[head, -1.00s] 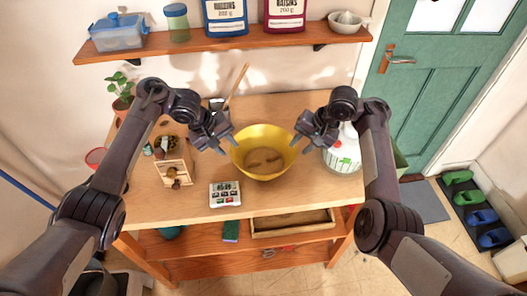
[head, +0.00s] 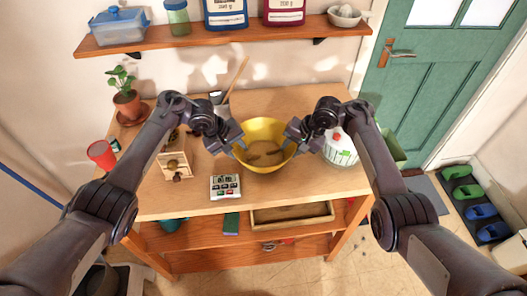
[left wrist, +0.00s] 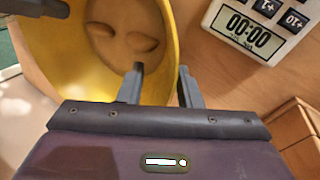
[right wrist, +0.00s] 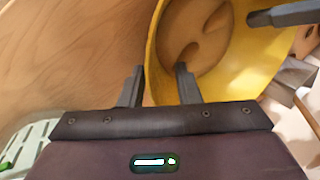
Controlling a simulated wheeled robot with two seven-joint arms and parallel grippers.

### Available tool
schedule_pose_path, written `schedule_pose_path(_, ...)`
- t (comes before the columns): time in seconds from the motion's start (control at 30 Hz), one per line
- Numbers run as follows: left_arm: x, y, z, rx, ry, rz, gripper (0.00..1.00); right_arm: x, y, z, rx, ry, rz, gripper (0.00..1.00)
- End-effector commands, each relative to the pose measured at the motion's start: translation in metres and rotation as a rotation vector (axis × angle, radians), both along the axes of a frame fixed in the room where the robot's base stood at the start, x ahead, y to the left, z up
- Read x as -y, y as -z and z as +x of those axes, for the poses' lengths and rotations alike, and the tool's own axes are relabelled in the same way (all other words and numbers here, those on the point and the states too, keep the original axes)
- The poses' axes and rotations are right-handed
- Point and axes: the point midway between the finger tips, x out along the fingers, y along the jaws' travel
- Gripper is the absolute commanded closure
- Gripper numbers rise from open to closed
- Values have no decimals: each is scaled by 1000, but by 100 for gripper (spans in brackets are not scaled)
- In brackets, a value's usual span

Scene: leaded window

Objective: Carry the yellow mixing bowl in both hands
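The yellow mixing bowl (head: 264,164) stands upright on the wooden table (head: 305,180), with brown lumpy contents inside. My left gripper (head: 237,148) is at its left rim. In the left wrist view its fingers (left wrist: 160,85) are apart, one inside the bowl (left wrist: 166,40) and one outside, with the rim between them. My right gripper (head: 296,146) is at the right rim. In the right wrist view its fingers (right wrist: 160,85) are also apart on either side of the bowl's wall (right wrist: 152,50). Both grippers look open. Whether any finger touches the bowl cannot be told.
A timer (head: 225,187) lies in front of the bowl. A wooden grinder (head: 175,166) stands left, and a white-green container (head: 341,150) stands right, close to my right arm. A wooden spoon (head: 237,78) leans behind. A shelf (head: 190,43) hangs above the back.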

Motion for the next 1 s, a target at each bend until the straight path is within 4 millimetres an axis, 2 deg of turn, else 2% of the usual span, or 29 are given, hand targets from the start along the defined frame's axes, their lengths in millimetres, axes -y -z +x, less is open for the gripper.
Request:
schedule_pose_path(0.17,4,10,2,1,0,0,68,-4,11,2,1,0,-1,70)
schedule_pose_path(0.47,5,12,3,2,-1,1,68,-5,12,2,2,0,-2,70)
schedule_pose_path(0.7,4,12,3,2,-1,1,97,-5,12,2,2,1,-1,99)
schedule_pose_path(0.73,4,12,3,2,-1,1,100,-5,12,2,2,1,-1,100)
schedule_pose_path(1.0,4,12,3,1,-2,1,100,-5,12,2,1,1,-2,100)
